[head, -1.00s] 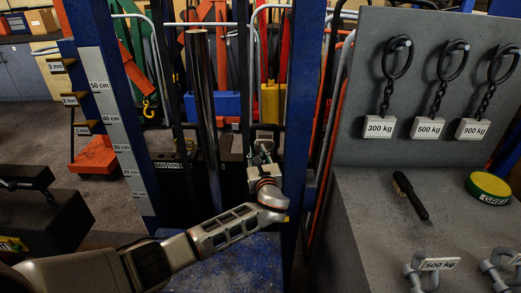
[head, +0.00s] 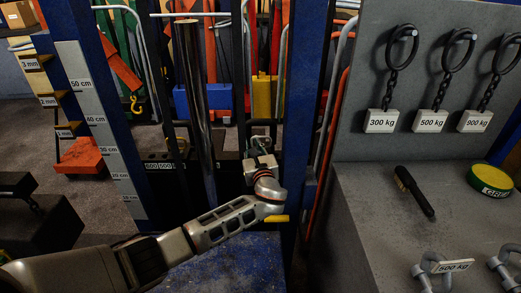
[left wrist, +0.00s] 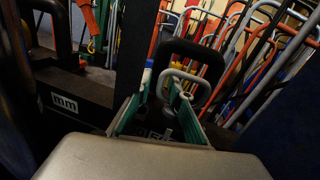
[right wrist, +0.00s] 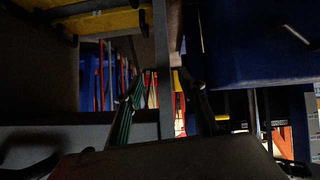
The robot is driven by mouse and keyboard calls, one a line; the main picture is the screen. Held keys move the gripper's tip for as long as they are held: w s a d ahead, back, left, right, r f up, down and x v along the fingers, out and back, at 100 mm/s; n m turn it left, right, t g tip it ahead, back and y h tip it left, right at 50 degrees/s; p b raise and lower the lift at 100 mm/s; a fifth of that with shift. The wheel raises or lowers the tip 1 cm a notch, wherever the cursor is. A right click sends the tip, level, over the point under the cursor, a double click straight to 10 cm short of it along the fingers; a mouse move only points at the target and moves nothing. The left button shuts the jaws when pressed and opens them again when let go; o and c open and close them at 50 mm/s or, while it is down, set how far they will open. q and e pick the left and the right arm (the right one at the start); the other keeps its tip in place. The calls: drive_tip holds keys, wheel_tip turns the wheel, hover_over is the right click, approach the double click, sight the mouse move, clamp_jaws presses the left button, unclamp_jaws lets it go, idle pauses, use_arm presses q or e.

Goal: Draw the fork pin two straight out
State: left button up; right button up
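My left gripper (head: 260,146) reaches in between the blue posts, in front of the dark fork carriage (head: 165,168). In the left wrist view its two green-padded fingers (left wrist: 160,80) stand apart, one on each side of the near leg of a grey loop handle (left wrist: 208,88). The loop looks like the pull of a fork pin; its number is not readable. I see a gap between the fingertips, and cannot tell whether either pad touches the loop. A black loop stands behind it. My right gripper (right wrist: 162,75) is open and empty, away from the pin.
A blue upright (head: 300,120) stands close right of my left gripper. A bright cylinder (head: 196,100) rises to its left. Weight-labelled chains hang above.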

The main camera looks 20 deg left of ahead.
use_arm(q)
clamp_jaws()
drive_tip(key=shift+r, duration=0.2)
drive_tip(key=shift+r+p, duration=2)
drive_tip(key=shift+r, duration=0.15)
drive_tip(key=shift+r+p, duration=1.25)
drive_tip(key=shift+r, duration=0.05)
drive_tip(key=shift+r+p, duration=0.4)
drive_tip(key=shift+p, duration=0.05)
drive_tip(key=shift+r+p, duration=0.85)
drive_tip(key=shift+r, duration=1.65)
